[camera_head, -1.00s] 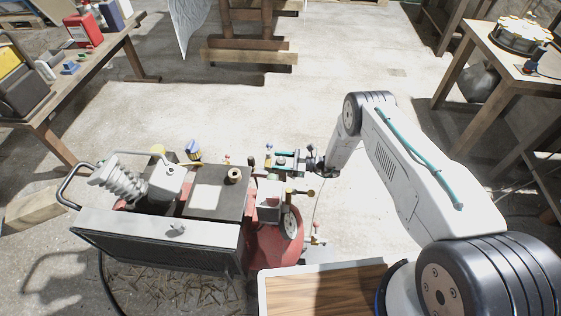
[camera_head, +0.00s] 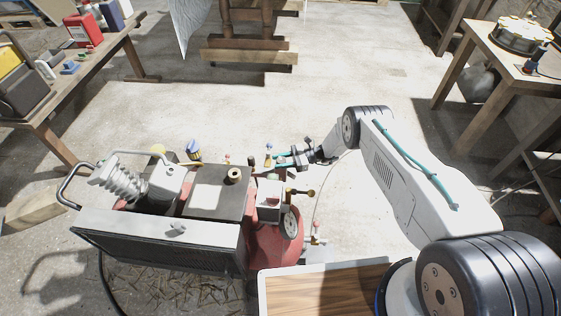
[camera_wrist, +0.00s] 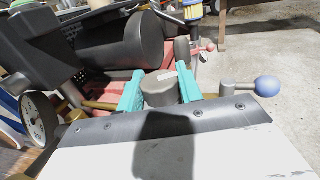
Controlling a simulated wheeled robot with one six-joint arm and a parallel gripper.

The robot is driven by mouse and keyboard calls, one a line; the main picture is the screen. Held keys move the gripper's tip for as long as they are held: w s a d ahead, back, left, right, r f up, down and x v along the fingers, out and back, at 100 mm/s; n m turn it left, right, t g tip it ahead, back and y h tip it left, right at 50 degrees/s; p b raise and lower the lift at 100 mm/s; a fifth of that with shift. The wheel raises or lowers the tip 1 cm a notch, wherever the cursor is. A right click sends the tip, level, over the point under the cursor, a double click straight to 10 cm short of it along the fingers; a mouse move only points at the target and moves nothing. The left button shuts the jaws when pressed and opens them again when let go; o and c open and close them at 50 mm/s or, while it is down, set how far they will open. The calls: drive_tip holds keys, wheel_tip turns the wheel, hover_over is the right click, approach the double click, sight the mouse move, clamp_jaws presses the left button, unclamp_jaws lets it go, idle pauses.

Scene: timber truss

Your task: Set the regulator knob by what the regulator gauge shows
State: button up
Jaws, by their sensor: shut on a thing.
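The regulator knob (camera_wrist: 158,90), a grey round cylinder, sits between the two teal fingers of my gripper (camera_wrist: 159,91) in the wrist view. The fingers touch it on both sides and are shut on it. In the head view my gripper (camera_head: 282,160) is at the right end of the compressor, and the knob is too small to make out there. A round white-faced gauge (camera_wrist: 38,118) shows at the left of the wrist view, steeply angled. It also shows in the head view (camera_head: 290,222). I cannot read its needle in either view.
A blue ball-ended handle (camera_wrist: 267,87) stands right of the fingers. The compressor (camera_head: 215,205) has a red tank and several small brass fittings close to my gripper. Workbenches stand at left (camera_head: 50,105) and right (camera_head: 490,60).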

drive_tip(key=shift+n+g+h, duration=0.4)
drive_tip(key=shift+n+g, duration=0.9)
drive_tip(key=shift+g, duration=0.7)
drive_tip(key=shift+n+g, duration=0.3)
drive_tip(key=shift+g, duration=0.1)
drive_tip(key=o, duration=1)
drive_tip(key=shift+d, duration=0.1)
